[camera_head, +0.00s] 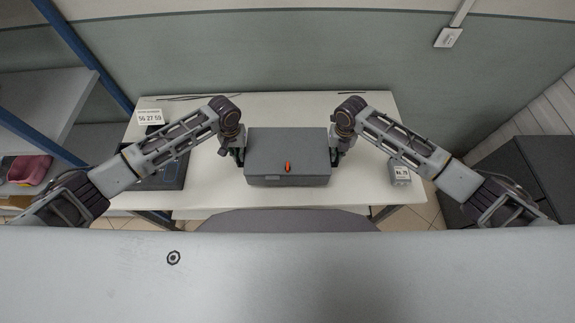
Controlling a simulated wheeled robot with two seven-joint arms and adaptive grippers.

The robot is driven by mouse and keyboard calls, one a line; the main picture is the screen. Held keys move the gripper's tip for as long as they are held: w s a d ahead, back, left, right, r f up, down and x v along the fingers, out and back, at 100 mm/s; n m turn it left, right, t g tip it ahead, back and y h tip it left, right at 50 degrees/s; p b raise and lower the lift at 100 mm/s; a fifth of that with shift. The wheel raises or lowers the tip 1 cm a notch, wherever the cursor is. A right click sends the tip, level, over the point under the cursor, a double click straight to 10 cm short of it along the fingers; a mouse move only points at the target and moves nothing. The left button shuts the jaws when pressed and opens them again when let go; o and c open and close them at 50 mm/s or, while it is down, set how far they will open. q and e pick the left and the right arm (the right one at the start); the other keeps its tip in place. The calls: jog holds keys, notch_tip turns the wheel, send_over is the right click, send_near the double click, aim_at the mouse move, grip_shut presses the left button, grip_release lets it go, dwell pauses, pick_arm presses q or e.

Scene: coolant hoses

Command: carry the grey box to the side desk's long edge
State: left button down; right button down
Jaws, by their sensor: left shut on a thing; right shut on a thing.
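The grey box (287,150) is a dark grey closed box with a small red-orange piece (288,166) on its front side. It is in the middle of the head view, in front of or above the white desk (300,201); I cannot tell whether it touches the desktop. My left gripper (239,155) is shut on the box's left side. My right gripper (335,156) is shut on its right side. The fingertips are partly hidden against the box. The box looks level between the two arms.
A dark tray-like item (166,175) and a white number label (150,117) are at the desk's left. A small grey block labelled No. 75 (399,172) is at its right. A chair back (285,221) stands at the near edge. Shelves with a pink bin (30,169) are far left.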

pick_arm(q)
jog(key=shift+f, duration=0.1)
pick_arm(e)
jog(key=shift+d+f, duration=0.1)
